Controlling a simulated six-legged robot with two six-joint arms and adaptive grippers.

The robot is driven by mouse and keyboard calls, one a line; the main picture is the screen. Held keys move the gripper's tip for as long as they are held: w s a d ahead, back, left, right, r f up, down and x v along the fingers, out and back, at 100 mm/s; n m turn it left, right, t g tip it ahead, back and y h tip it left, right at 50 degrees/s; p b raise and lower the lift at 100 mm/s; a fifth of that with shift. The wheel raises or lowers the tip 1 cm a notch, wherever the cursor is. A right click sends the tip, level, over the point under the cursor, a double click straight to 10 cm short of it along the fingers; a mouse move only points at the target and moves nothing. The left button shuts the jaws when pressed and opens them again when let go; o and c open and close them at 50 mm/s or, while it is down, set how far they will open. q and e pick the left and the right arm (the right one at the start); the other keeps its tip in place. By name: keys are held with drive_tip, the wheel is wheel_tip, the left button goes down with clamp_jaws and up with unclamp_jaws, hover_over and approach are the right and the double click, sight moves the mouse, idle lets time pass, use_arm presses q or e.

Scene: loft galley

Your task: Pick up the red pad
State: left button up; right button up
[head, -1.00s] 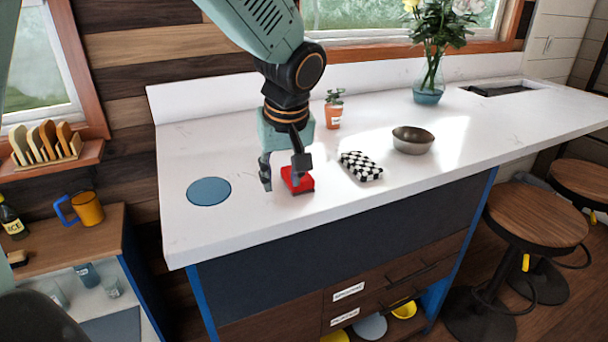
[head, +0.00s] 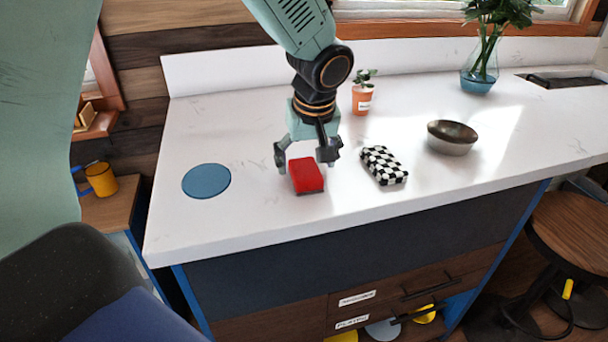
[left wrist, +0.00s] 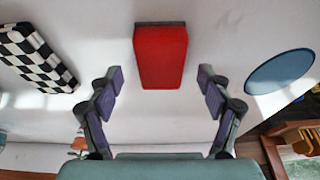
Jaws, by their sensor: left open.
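The red pad (head: 307,175) lies on the white counter, between a blue disc and a checkered pad. My left gripper (head: 308,160) is open just behind the red pad, with its fingers pointing down and spread wider than the pad. In the left wrist view the red pad (left wrist: 160,56) lies ahead of the gap between the open fingers (left wrist: 160,85), and nothing is held. A dark edge shows along one end of the pad. My right gripper is not visible.
A blue disc (head: 206,181) lies left of the pad. A checkered pad (head: 384,166) and a metal bowl (head: 451,138) are to the right. A potted plant (head: 362,97) and a flower vase (head: 477,80) stand behind. The counter's front strip is clear.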

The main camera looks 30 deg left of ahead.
sight(306, 169)
use_arm(q)
drive_tip(key=shift+x, duration=1.05)
drive_tip(key=shift+d+f, duration=0.15)
drive_tip(key=shift+s, duration=0.1)
drive_tip(key=shift+c, duration=0.3)
drive_tip(key=shift+s, duration=0.15)
drive_tip(key=c, duration=0.9)
drive_tip(key=shift+o, duration=0.2)
drive_tip(key=shift+r, duration=0.2)
wheel_tip(306, 169, up, 10)
drive_tip(key=shift+f+p, duration=0.2)
drive_tip(key=shift+p, duration=0.25)
